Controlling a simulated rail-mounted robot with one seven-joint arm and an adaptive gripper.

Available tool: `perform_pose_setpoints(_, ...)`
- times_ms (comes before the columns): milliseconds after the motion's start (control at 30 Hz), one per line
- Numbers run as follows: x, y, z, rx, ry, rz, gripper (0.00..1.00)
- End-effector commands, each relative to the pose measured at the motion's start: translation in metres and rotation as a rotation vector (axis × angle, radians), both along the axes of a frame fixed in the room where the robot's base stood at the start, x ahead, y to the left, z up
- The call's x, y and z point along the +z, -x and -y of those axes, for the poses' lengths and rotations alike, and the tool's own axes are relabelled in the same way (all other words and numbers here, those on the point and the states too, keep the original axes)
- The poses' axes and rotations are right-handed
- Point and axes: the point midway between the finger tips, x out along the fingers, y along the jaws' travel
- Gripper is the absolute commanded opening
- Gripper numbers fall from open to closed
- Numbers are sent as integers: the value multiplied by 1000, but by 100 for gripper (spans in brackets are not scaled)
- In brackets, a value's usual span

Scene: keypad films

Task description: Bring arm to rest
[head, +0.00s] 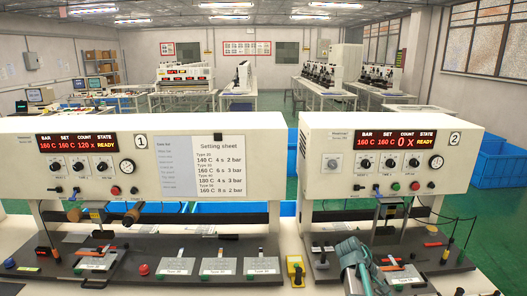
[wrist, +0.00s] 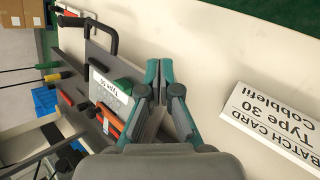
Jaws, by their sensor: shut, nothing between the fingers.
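My gripper (head: 352,246) shows in the head view at the front of machine 2, with its teal fingers over the bench's front edge. In the wrist view my gripper (wrist: 163,76) has its teal fingers together and nothing between them. Machine 1 (head: 25,180) stands at the left and reads 160 C, 160 C, 120 x, READY. Machine 2 (head: 320,185) stands at the right and reads 160 C, 160 C, 0 x, READY. A setting sheet (head: 219,165) is on the front of machine 1.
A batch card (wrist: 268,125) reading Type 30 Cobblefil lies on the pale bench, right of my fingers in the wrist view. A labelled plate (wrist: 110,92) and an orange-handled tool (wrist: 108,122) are close at their left. A yellow device (head: 295,268) stands between the machines.

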Motion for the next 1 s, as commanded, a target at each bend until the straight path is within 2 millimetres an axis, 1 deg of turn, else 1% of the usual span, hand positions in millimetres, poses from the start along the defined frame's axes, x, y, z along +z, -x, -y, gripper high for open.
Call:
perform_pose_setpoints(33, -17, 28, -8, 3, -22, -49, 0)
perform_pose_setpoints(100, -39, 55, -16, 6, -52, -105, 0)
perform_pose_setpoints(167, -55, 77, -23, 7, -74, -151, 0)
perform_pose_setpoints(200, -65, 92, -28, 8, -90, -179, 0)
perform_pose_setpoints(267, -78, 115, -34, 10, -113, -223, 0)
perform_pose_setpoints(300, -86, 131, -39, 10, -128, -252, 0)
perform_pose_setpoints(367, -99, 156, -47, 10, -153, -295, 0)
perform_pose_setpoints(400, -107, 172, -52, 9, -170, -323, 0)
perform_pose_setpoints(467, -123, 195, -62, 6, -199, -356, 0)
perform_pose_setpoints(500, -134, 208, -69, 2, -218, -371, 0)
perform_pose_setpoints(567, -155, 224, -82, -8, -251, -379, 0)
perform_pose_setpoints(700, -209, 255, -115, -55, -330, -362, 0)
perform_pose_setpoints(767, -230, 269, -129, -84, -361, -350, 0)
perform_pose_setpoints(800, -243, 280, -139, -104, -382, -344, 0)
perform_pose_setpoints(867, -261, 296, -154, -140, -414, -334, 0)
perform_pose_setpoints(900, -273, 307, -163, -167, -433, -329, 0)
perform_pose_setpoints(1000, -299, 336, -186, -236, -474, -316, 0)
